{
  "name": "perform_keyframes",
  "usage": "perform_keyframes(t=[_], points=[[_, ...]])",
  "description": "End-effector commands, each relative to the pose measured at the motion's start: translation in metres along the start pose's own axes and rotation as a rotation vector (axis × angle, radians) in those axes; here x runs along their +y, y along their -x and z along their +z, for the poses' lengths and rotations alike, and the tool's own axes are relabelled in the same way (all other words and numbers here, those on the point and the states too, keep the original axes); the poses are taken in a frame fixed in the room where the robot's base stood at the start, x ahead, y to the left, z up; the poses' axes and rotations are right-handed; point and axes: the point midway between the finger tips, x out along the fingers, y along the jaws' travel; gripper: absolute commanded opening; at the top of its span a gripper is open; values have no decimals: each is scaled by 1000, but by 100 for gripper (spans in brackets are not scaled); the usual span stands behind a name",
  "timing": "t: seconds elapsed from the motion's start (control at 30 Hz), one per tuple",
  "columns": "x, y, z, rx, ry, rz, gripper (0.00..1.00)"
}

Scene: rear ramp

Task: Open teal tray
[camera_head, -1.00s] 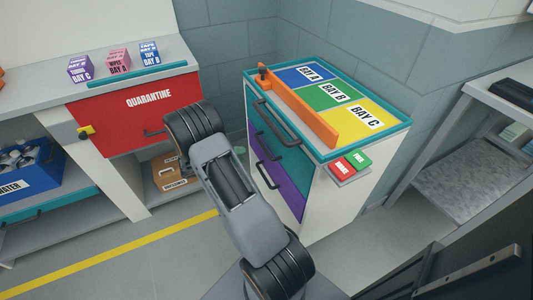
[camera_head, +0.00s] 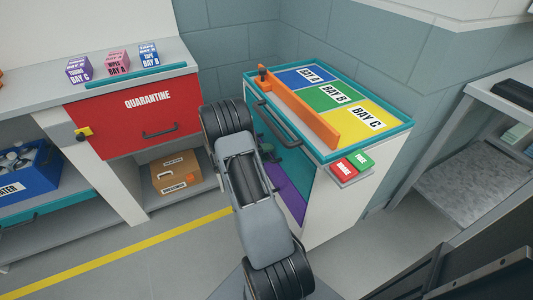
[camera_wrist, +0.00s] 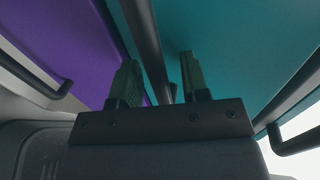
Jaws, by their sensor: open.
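The teal tray front (camera_head: 303,172) is in the side of the white cabinet, above a purple front (camera_head: 291,203). It also fills the right of the wrist view (camera_wrist: 235,50). My gripper (camera_wrist: 162,80) is open close to the teal front. A dark handle bar (camera_wrist: 147,45) runs between its two fingers in the wrist view, with no clear grip on it. In the head view my arm and gripper hide the tray's handle and much of its front. The tray looks shut.
An upper dark handle (camera_head: 277,124) sits above the gripper under the teal-rimmed top with an orange bar (camera_head: 305,108). Red and green blocks (camera_head: 345,169) stick out at the corner. The quarantine bench (camera_head: 135,115) stands left. Floor in front is clear.

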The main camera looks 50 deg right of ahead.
Motion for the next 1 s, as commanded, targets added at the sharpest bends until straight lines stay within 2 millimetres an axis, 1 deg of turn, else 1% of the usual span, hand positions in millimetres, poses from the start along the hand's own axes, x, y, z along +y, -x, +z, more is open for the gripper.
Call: perform_keyframes(t=[0.13, 0.57, 1.0], points=[[0, 0, 0, 0, 0, 0, 41], [0, 0, 0, 0, 0, 0, 0], [-1, 2, -1, 8, -1, 0, 0]])
